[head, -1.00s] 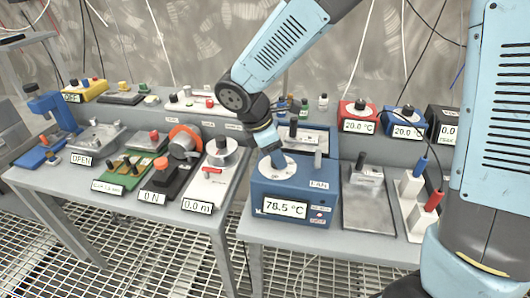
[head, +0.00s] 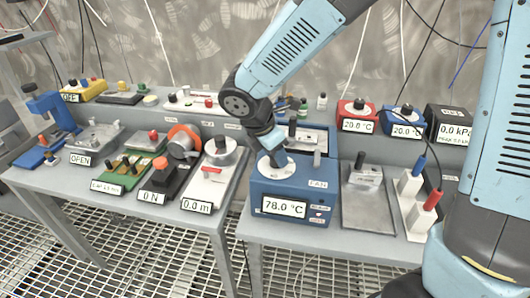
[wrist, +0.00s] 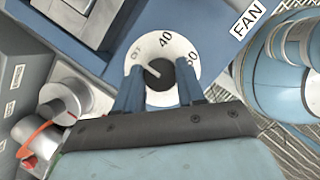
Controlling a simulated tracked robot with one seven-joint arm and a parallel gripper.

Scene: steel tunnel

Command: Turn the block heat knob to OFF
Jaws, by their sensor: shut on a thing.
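The blue block heater (head: 255,190) stands on the right-hand bench, with a display (head: 285,207) reading 78.0 °C. Its white dial (head: 265,168) is on the top, under my gripper (head: 276,158). In the wrist view, the dial (wrist: 178,45) shows 40 and 60 and a partly readable mark at its left. The block heat knob (wrist: 153,70) is dark, with its pointer toward the upper left, near the left mark. My gripper (wrist: 160,88) is shut on the knob, a finger at each side.
A FAN label (head: 318,184) and a small upright grey post (head: 317,158) are at the heater's right. A grey plate (head: 368,210) lies further right. A device with a 0.0 m display (head: 197,206) stands on the left bench, across a gap.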

